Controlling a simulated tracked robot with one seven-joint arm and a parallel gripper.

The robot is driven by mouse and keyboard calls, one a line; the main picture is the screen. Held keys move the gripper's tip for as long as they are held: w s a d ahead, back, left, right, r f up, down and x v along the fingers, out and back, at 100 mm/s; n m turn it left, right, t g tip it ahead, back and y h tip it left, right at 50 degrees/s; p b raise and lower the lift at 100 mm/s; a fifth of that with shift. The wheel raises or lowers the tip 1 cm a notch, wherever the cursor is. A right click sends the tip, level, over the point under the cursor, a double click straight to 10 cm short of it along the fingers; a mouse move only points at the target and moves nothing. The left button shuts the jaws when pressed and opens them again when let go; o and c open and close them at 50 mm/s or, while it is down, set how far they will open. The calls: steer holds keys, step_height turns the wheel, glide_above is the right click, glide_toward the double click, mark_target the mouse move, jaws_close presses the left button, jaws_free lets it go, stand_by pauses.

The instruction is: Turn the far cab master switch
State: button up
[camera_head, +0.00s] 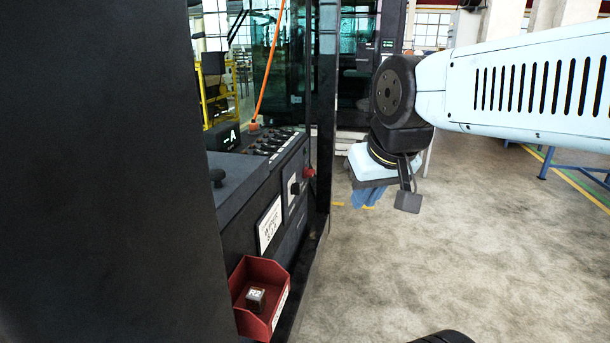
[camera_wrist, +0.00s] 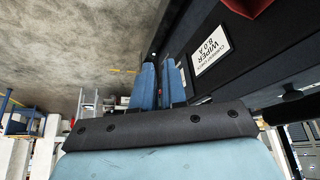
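In the head view a black rotary knob (camera_head: 294,188) sits on a pale plate on the side of the near console (camera_head: 262,180). A red knob (camera_head: 309,172) is just beyond it. I cannot tell which of these is the far master switch. My gripper (camera_head: 368,196) hangs pointing down to the right of the console, apart from it. In the wrist view its two blue fingers (camera_wrist: 159,86) show a narrow dark gap with nothing between them.
A dark post (camera_head: 323,110) stands between console and arm. A dark wall (camera_head: 100,170) fills the left.

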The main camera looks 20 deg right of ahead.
steer(key=shift+o, duration=0.8)
steer(key=shift+w+a, duration=0.1)
steer(key=shift+w, duration=0.35)
steer(key=o, duration=0.3)
steer(key=w+g+y, duration=0.1)
steer(key=w, duration=0.3)
steer(key=w+a+f+g+y, duration=0.1)
steer(key=w, duration=0.3)
steer(key=w+f+g+y, duration=0.1)
steer(key=w, duration=0.3)
steer(key=shift+w+a+f+m+g+y, duration=0.15)
steer(key=shift+w+a+m+g+y, duration=0.15)
steer(key=shift+w+m+g+y, duration=0.1)
steer(key=m+t+y, duration=0.5)
steer(key=t+y, duration=0.2)
steer(key=y, duration=0.5)
glide_toward(309, 173)
steer(key=x, duration=0.4)
steer(key=w+x, duration=0.1)
steer(key=x, duration=0.2)
steer(key=shift+w+d+f, duration=0.15)
steer(key=shift+d+f, duration=0.2)
steer(key=shift+f, duration=0.05)
steer(key=shift+c, duration=0.2)
jaws_close()
